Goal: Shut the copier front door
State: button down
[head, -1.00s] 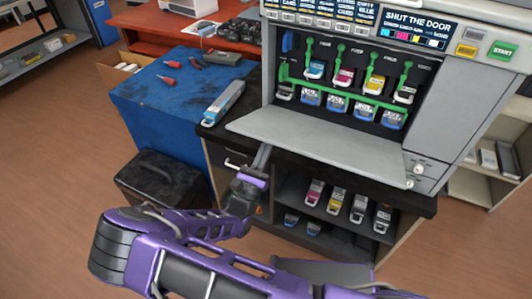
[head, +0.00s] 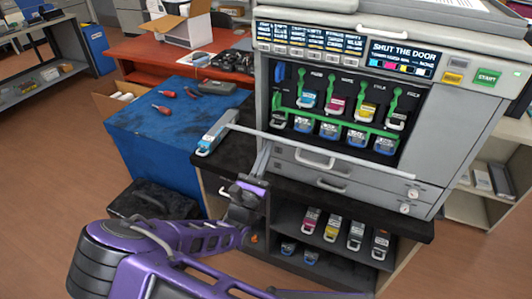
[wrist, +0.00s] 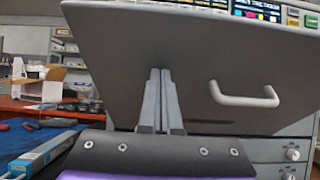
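The copier front door (head: 350,159) is partly raised, seen nearly edge-on as a thin pale strip across the lower bay in the head view. In the wrist view its grey outer face (wrist: 190,60) fills the middle, with a white handle (wrist: 244,95) right of my fingers. My gripper (wrist: 160,72) has its two fingers together with nothing between them. The fingertips are against or very close to the door's outer face; exact contact is hard to tell. In the head view my gripper (head: 264,158) is at the door's left part, below its edge.
Colour cartridges (head: 335,106) sit in the open bay behind green levers. A loose cartridge (head: 215,132) lies on the black counter at left. More cartridges (head: 333,228) stand on the shelf below. A blue bench (head: 150,135) is at left. The copier screen (head: 402,58) reads "SHUT THE DOOR".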

jog(key=w+r, duration=0.1)
jog(key=w+d+r, duration=0.1)
jog(key=r, duration=0.1)
jog(key=w+r, duration=0.1)
jog(key=w, duration=0.1)
jog(key=shift+w+d+r, duration=0.1)
jog(key=shift+d+r, duration=0.15)
jog(key=shift+r, duration=0.1)
jog(key=shift+w+r, duration=0.1)
jog(key=shift+w, duration=0.05)
jog(key=x, duration=0.6)
jog(key=shift+w+d, duration=0.15)
jog(key=shift+w+d, duration=0.8)
jog(key=shift+w, duration=1.5)
jog(key=s+a, duration=0.1)
jog(key=s, duration=0.2)
jog(key=s+a, duration=0.1)
jog(key=s, duration=0.2)
jog(key=s+a, duration=0.1)
jog(key=s, duration=0.2)
jog(key=shift+s+a+r, duration=0.25)
jog(key=shift+s+r, duration=0.05)
jog(key=shift+r, duration=0.1)
